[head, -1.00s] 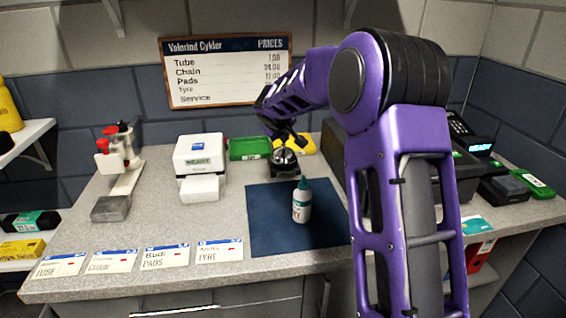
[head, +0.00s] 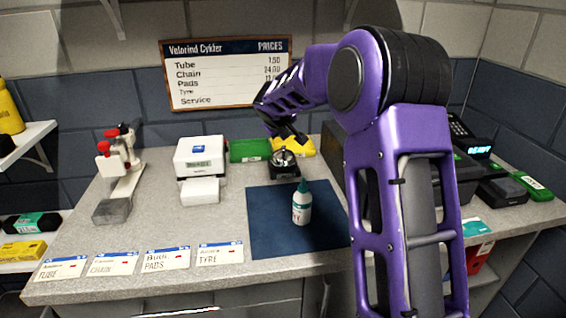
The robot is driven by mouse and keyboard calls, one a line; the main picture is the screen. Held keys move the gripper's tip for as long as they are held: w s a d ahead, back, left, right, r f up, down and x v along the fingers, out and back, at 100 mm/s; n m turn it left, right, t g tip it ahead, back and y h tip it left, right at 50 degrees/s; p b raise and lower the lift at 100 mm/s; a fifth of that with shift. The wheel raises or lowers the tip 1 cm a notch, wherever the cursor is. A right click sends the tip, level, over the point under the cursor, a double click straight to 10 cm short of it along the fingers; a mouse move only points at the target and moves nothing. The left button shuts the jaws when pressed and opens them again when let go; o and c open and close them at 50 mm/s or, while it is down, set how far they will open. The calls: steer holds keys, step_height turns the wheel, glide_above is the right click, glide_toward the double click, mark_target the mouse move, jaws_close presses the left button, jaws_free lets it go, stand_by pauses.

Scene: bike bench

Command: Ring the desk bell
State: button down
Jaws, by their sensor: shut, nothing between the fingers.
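The desk bell (head: 284,158) has a silver dome on a dark base. It stands on the bench at the back edge of the blue mat, in the middle of the head view. My gripper (head: 297,136) is shut and empty. It shows just above and behind the bell's dome, small and partly hidden by my own purple arm. I cannot tell whether it touches the bell.
A white bottle with a teal cap (head: 302,203) stands on the blue mat (head: 270,235). Green (head: 249,150) and yellow (head: 303,146) trays lie beside the bell. A white printer (head: 200,160) stands left. Labelled cards (head: 165,258) line the front edge.

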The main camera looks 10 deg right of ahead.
step_height(320, 180, up, 6)
steer(key=p, duration=0.4)
stand_by(0.3)
stand_by(2.3)
